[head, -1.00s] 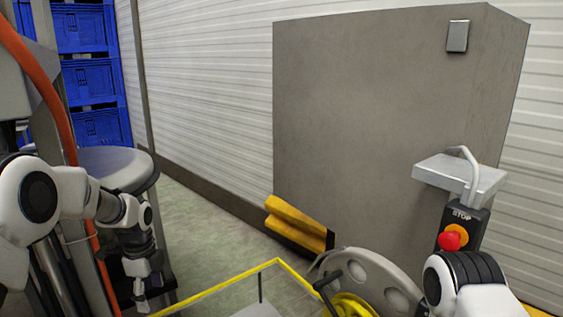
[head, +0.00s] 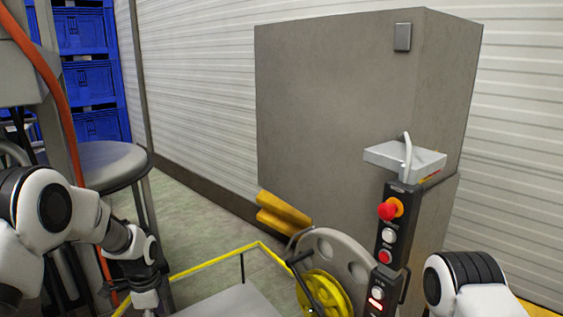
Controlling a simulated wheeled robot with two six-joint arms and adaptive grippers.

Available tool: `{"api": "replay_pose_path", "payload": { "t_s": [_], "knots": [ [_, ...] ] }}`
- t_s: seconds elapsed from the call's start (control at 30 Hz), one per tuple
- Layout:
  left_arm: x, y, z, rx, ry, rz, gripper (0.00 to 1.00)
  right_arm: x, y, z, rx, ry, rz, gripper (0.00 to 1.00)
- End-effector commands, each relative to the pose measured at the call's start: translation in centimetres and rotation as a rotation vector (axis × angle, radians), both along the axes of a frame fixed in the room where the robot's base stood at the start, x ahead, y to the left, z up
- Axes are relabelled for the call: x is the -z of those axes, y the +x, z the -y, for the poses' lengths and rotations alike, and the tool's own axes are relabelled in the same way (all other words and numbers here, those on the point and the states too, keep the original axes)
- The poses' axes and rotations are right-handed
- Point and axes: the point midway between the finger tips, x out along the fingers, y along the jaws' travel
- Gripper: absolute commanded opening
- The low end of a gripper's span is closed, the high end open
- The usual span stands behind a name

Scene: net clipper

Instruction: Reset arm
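My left arm comes in from the left edge of the head view, white with dark joints, and bends down in front of the grey stool. My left gripper (head: 146,300) points down at the bottom edge, and its fingertips are cut off or too small to read. My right arm shows only as a white and black joint at the bottom right. My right gripper is outside the picture.
A grey cabinet (head: 335,110) stands against the white wall. A control box (head: 391,240) with a red stop button (head: 388,211) hangs before it, near my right arm. A yellow-railed machine with a yellow wheel (head: 325,292) is below. A stool (head: 112,163) and blue crates (head: 88,82) stand left.

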Motion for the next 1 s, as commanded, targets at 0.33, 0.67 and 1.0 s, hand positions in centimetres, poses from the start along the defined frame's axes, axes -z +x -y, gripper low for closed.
{"api": "replay_pose_path", "payload": {
  "t_s": [0.33,0.67,1.0],
  "knots": [
    [11.5,-8.8,2.3,-0.411,-0.013,-0.020,0.72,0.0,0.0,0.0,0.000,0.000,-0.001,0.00],
    [19.6,-26.8,4.3,-1.102,0.000,-0.034,0.72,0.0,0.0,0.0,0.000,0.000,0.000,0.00],
    [25.3,-34.7,4.6,-1.450,0.007,-0.013,0.72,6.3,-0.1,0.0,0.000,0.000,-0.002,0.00]
  ]
}}
